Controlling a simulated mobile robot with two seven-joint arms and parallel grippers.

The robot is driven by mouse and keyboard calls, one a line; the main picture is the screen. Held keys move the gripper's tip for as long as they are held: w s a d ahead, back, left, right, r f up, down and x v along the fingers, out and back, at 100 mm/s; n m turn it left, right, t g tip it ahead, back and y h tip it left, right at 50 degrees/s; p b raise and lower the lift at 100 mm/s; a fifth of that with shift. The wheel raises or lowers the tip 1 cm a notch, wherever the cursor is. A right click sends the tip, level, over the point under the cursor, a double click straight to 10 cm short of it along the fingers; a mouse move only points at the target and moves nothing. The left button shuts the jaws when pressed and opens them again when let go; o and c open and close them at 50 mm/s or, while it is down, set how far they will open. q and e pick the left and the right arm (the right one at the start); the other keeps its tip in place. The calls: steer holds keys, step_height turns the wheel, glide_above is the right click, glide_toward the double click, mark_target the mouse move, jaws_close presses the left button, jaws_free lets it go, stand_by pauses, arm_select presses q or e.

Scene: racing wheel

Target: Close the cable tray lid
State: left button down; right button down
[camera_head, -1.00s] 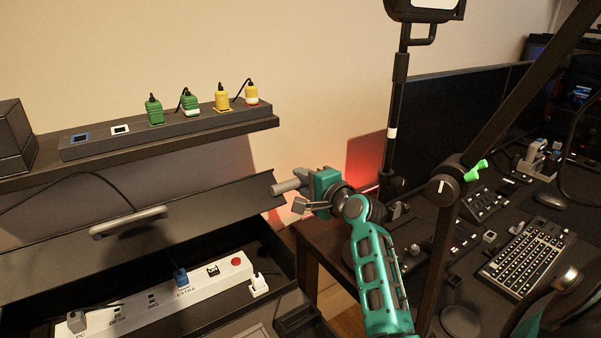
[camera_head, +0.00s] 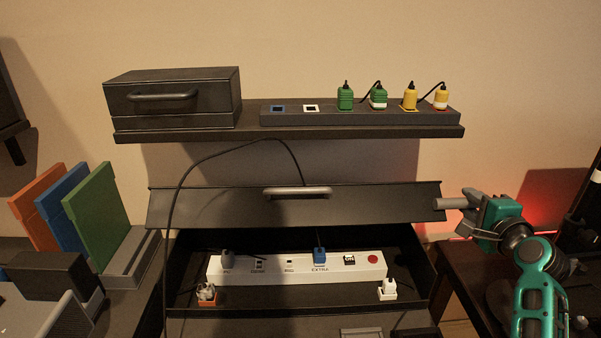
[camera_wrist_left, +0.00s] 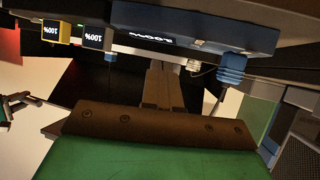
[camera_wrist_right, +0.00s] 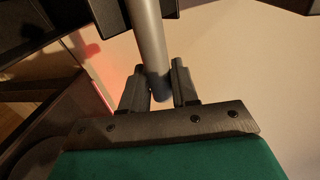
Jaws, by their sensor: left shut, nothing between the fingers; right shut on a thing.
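The cable tray lid (camera_head: 385,207) is a long dark panel standing raised and tilted above the open tray, with a grey bar handle (camera_head: 297,193) near its top edge. The tray (camera_head: 413,262) lies open below it, with a white power strip (camera_head: 335,268) inside. My right gripper (camera_head: 466,207) is at the lid's right end, shut on a grey rod (camera_head: 447,203) that reaches to the lid. The right wrist view shows the rod (camera_wrist_right: 149,40) between the fingers (camera_wrist_right: 158,90). My left gripper (camera_wrist_left: 163,90) shows only in its wrist view, shut and empty.
A shelf (camera_head: 300,134) above the lid carries a dark box (camera_head: 175,97) and a strip (camera_head: 325,117) with green and yellow plugs. A black cable (camera_head: 172,200) hangs across the lid's left part. Coloured panels (camera_head: 97,215) stand at left.

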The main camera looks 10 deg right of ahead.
arm_select(q)
steer(key=w+d+r+n+g+h, duration=0.2)
steer(key=w+d+r+g+h, duration=0.15)
steer(key=w+d, duration=0.7)
arm_select(e)
steer(key=shift+a+f, duration=0.15)
steer(key=shift+f, duration=0.15)
arm_select(q)
steer(key=g+y, duration=0.4)
steer(key=y, duration=0.3)
glide_toward(290, 191)
steer(key=x, duration=0.2)
steer(key=w+x, duration=0.1)
steer(key=x, duration=0.3)
steer(key=shift+w+d, duration=0.1)
steer(key=shift+w, duration=0.15)
steer(key=shift+s+f+t, duration=0.5)
steer(key=shift+s+t, duration=0.05)
steer(key=shift+s, duration=0.15)
